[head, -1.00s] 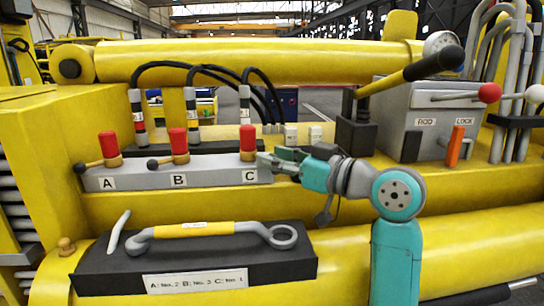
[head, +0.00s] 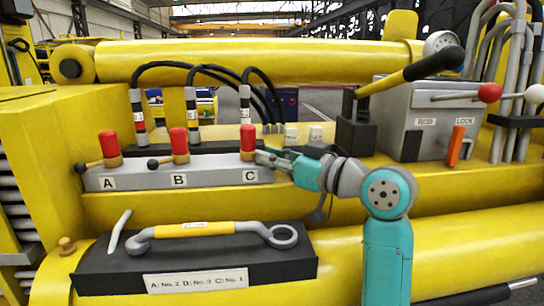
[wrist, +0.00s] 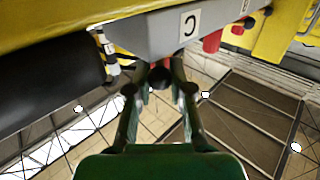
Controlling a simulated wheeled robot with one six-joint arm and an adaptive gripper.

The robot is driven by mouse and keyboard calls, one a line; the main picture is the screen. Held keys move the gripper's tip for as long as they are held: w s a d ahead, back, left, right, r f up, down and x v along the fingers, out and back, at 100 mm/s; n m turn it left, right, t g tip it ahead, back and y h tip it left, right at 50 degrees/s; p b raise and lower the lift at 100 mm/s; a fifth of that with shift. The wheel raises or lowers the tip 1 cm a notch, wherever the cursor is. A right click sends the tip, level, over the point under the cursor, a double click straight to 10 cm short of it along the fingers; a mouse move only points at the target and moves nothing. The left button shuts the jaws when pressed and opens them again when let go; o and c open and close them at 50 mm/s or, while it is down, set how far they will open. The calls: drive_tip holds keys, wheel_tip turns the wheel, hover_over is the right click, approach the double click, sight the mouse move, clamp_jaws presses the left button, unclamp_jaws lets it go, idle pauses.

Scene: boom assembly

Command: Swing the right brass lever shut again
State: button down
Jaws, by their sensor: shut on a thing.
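The right lever is on valve C, whose red cap (head: 247,137) and brass collar (head: 248,156) stand at the right end of the grey block (head: 215,174). My gripper (head: 262,156) reaches in from the right and is shut on that lever, hiding most of it in the head view. In the wrist view, the lever's black knob (wrist: 160,77) sits between the two fingers of my gripper (wrist: 157,70). Levers A (head: 86,168) and B (head: 160,163) point left from their brass collars.
Black hoses (head: 215,75) rise behind the block. A black box (head: 200,262) with a yellow-handled tool (head: 205,229) sits in front and below. A grey control box (head: 425,115) and a yellow-and-black lever (head: 410,70) stand at right, above my arm.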

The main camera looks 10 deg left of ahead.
drive_tip(key=shift+s+a+m+t+h, duration=0.4)
drive_tip(key=shift+m+t+h, duration=0.35)
drive_tip(key=shift+t, duration=0.25)
drive_tip(key=shift+s+m+t+h, duration=0.15)
drive_tip(key=shift+m+t+h, duration=0.3)
drive_tip(key=shift+m+t, duration=0.15)
drive_tip(key=c, duration=1)
unclamp_jaws()
drive_tip(key=v, duration=1.2)
drive_tip(key=shift+s+a, duration=0.15)
